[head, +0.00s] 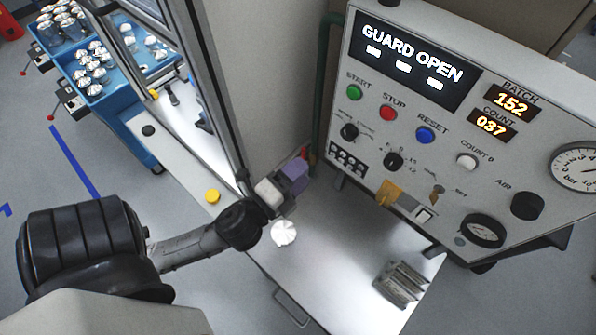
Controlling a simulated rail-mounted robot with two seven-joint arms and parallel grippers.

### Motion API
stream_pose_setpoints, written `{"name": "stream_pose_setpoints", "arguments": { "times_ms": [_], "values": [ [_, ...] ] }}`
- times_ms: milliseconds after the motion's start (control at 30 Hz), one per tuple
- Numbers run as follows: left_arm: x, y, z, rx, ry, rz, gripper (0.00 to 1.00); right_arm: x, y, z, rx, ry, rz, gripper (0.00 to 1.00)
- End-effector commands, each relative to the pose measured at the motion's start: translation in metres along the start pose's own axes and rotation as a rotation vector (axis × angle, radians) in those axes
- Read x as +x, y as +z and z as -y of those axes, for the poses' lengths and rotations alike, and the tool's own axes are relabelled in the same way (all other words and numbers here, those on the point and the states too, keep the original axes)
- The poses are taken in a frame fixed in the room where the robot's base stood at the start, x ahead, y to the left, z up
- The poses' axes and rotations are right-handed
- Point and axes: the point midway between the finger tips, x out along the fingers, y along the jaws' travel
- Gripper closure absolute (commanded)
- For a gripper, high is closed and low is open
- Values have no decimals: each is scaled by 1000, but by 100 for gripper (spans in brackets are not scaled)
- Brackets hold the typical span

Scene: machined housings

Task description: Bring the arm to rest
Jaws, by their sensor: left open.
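My left arm comes in from the left. Its gripper (282,188), with pale grey and purple parts, is beside the door post, above the back left of the lit work surface (335,265). The gripper is open; I see nothing held in it, though its fingertips are hard to make out. My right gripper is not in view.
A control panel (405,125) reading "GUARD OPEN" stands close on the right. A door frame (212,90) rises behind the gripper. A slotted metal block (402,284) is at the front right. A blue cart (120,75) holds several housings at the back left.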

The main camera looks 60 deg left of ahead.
Motion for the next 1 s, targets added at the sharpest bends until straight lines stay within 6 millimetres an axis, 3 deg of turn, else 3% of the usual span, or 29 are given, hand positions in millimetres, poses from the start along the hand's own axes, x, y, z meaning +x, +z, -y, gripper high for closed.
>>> {"name": "stream_pose_setpoints", "arguments": {
  "times_ms": [633,767,867,1000],
  "values": [
    [0,0,0,-2,0,0,34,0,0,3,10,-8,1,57],
    [0,4,-3,-73,16,26,34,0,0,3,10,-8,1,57],
    [-2,20,-19,-221,105,137,34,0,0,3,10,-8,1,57],
    [-20,39,-68,-531,348,363,34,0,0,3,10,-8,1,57]
  ]
}}
